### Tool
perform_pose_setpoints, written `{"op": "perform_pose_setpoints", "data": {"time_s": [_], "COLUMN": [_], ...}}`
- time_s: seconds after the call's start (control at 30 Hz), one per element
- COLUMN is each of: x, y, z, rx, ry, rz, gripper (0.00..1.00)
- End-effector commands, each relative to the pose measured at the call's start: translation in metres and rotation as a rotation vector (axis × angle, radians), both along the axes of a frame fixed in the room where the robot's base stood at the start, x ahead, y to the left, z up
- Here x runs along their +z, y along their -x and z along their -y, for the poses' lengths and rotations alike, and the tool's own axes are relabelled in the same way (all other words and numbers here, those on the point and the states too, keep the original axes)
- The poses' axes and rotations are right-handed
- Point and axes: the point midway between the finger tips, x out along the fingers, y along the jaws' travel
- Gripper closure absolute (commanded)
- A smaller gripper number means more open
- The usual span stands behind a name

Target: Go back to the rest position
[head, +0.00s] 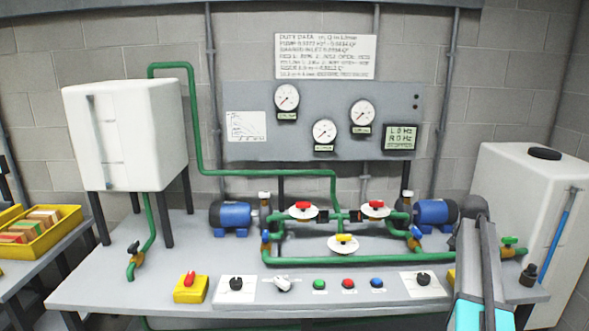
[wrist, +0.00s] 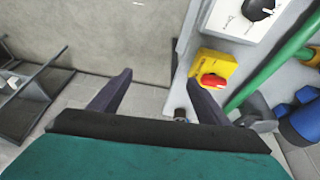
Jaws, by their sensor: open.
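My gripper (wrist: 160,78) shows in the wrist view with two dark fingers spread apart and nothing between them. It points down past the bench edge, with grey floor beyond the fingers. A yellow plate with a red knob (wrist: 213,82) lies close to the right finger in the picture; I cannot tell the gap in depth. In the head view my teal and dark arm stands at the right front of the bench, and the fingers cannot be made out there.
The grey bench (head: 110,285) carries green pipes (head: 350,259), blue pumps (head: 231,217) and a front row of knobs and buttons. A white tank (head: 130,130) stands at left, another (head: 520,190) at right. A yellow bin (head: 45,235) is far left. A dark frame (wrist: 35,95) stands on the floor.

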Motion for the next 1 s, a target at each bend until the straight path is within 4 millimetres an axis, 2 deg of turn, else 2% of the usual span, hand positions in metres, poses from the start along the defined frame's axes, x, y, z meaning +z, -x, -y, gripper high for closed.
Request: {"op": "perform_pose_setpoints", "data": {"time_s": [0.23, 0.37, 0.67, 1.0], "x": [-0.039, -0.069, -0.163, -0.261], "y": [-0.003, -0.004, 0.004, 0.035], "z": [-0.027, -0.049, -0.123, -0.210], "rx": [0.080, 0.143, 0.352, 0.593], "ry": [-0.030, -0.056, -0.141, -0.242], "rz": [-0.037, -0.066, -0.159, -0.261], "gripper": [0.30, 0.30, 0.30, 0.30]}}
